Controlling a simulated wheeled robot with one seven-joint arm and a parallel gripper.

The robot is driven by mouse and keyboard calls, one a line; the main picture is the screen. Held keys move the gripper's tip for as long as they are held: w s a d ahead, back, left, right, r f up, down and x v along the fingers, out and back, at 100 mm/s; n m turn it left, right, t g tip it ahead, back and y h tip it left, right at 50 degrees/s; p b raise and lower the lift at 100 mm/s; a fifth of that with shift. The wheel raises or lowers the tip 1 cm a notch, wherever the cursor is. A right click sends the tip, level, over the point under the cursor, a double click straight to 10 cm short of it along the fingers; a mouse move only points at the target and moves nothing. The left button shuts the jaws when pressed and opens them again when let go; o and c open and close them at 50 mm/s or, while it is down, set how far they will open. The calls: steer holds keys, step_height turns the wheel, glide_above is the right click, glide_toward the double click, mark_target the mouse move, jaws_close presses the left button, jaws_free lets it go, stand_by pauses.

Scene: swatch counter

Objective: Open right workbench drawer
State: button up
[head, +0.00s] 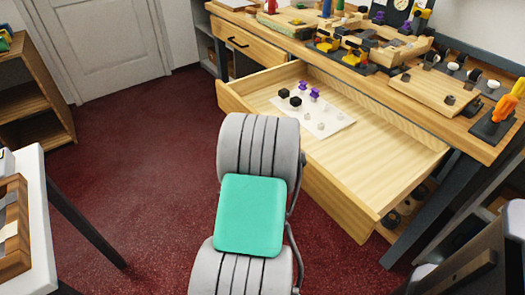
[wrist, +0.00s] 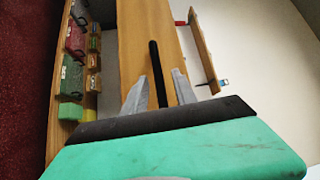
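The right workbench drawer (head: 345,203) stands pulled well out of the workbench in the head view, its inside exposed. A white sheet (head: 334,123) with several small black, purple and pale pieces lies in it. In the wrist view a wooden front (wrist: 134,35) carries a long black bar handle (wrist: 154,54). My gripper (wrist: 160,74) has its two grey fingers apart, one on each side of the handle, with visible gaps to it. In the head view my arm hides the gripper and the drawer's handle.
The left drawer (head: 251,49) is shut. The workbench top (head: 395,103) holds many tools and blocks. A white table (head: 37,215) stands at the left front and a wooden shelf (head: 32,100) behind it. Red floor (head: 150,165) is clear left of my arm.

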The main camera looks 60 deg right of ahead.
steer(key=v, duration=0.7)
steer(key=shift+s+a, duration=0.15)
steer(key=shift+a, duration=0.15)
steer(key=shift+f, duration=0.1)
steer(key=w+a+r+n+t+y+p, duration=0.2)
steer(key=w+a+r+n+y+p, duration=0.25)
steer(key=w+a+n+y, duration=0.4)
steer(key=w+a+r+n+t+y+p, duration=0.35)
steer(key=w+a+n+y+p, duration=0.2)
steer(key=w+n, duration=0.55)
steer(key=a+r+n+g+y+p, duration=0.4)
steer(key=a+r+n+g+p, duration=0.3)
steer(key=a, duration=0.5)
steer(key=s+a+r+n+g+p, duration=0.1)
steer(key=s+a+r+n+g, duration=0.2)
steer(key=s, duration=0.7)
step_height(320, 180, up, 5)
steer(key=shift+a+f+p, duration=0.25)
steer(key=shift+a+p, duration=0.15)
steer(key=shift+a, duration=0.8)
